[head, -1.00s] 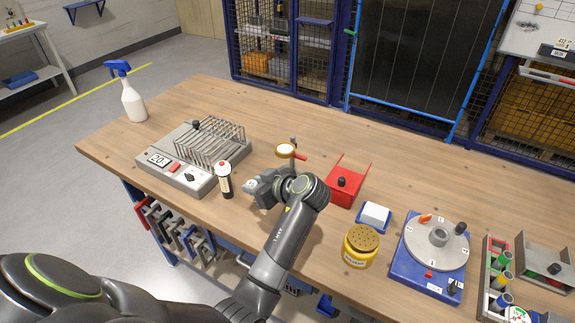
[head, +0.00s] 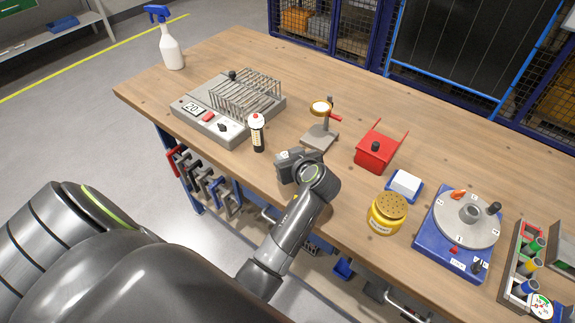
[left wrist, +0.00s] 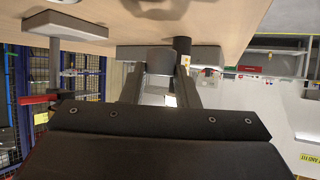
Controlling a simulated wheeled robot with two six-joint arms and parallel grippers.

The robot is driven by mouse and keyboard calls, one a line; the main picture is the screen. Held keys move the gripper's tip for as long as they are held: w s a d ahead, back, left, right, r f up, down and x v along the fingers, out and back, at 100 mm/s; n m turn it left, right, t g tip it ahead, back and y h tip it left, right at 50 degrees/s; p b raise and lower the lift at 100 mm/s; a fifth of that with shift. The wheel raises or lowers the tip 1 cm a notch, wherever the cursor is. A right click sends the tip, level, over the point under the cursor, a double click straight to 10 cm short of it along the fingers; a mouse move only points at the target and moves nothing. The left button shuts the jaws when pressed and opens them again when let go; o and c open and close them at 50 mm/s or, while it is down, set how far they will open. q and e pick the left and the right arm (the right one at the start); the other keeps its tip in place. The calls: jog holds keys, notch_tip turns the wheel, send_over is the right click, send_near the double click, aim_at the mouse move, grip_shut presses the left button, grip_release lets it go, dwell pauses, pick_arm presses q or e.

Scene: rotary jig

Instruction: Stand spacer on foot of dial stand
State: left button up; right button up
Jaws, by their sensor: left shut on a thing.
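The dial stand (head: 329,118) stands near the table's middle, with a round dial, a red lever and a flat grey foot (head: 319,139). The top of the foot looks bare in the head view. In the left wrist view, which is upside down, the foot (left wrist: 66,29) is at the upper left. My left gripper (head: 284,157) is in front and to the left of the foot, apart from it. In the left wrist view the gripper (left wrist: 160,75) is shut on the spacer (left wrist: 160,60), a small grey block. In the head view the gripper mostly hides the spacer.
A red box (head: 377,152), a yellow jar (head: 386,216) and a blue turntable base (head: 446,252) stand to the right. The table's front edge is close below my arm.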

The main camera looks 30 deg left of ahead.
pick_arm(q)
jog(key=shift+f, duration=1.85)
jog(key=shift+f, duration=0.2)
jog(key=o, duration=1.1)
jog(key=shift+c, duration=0.2)
jog(key=shift+r, duration=0.2)
jog(key=shift+r+p, duration=0.15)
jog(key=shift+p, duration=0.15)
